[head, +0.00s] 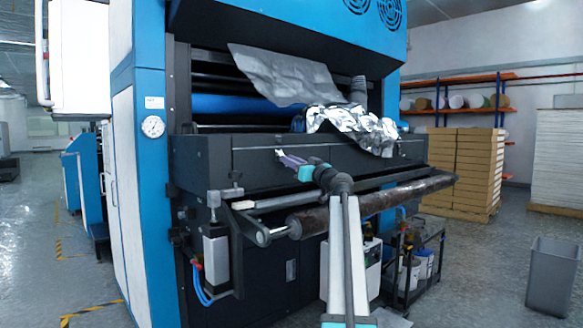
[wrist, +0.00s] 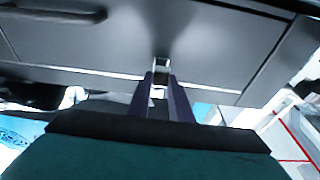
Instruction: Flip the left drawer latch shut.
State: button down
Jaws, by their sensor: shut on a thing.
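The latch (wrist: 159,66) is a small bright metal piece on the lower edge of the dark drawer front (wrist: 90,45) in the wrist view. My gripper (wrist: 160,80) has its two dark purple fingers shut on the latch, one on either side of it. In the head view my gripper (head: 284,157) reaches the dark front panel (head: 235,160) of the machine, left of its middle. The latch is too small there to make out its angle. The fingers partly cover the latch in the wrist view, and I cannot tell how far it is turned.
A long dark roll (head: 390,198) lies across the front below the panel, close under my arm. Crumpled silver foil (head: 355,125) hangs over the panel to the right. A cart (head: 418,265) stands at lower right and a grey bin (head: 553,275) stands beyond it.

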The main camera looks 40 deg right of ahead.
dwell(0.6)
jog(key=c, duration=1.6)
grip_release()
jog(key=shift+s, duration=0.2)
jog(key=shift+p+v, duration=0.6)
jog(key=shift+v, duration=6.15)
jog(key=shift+w+f, duration=0.1)
jog(key=shift+f, duration=0.05)
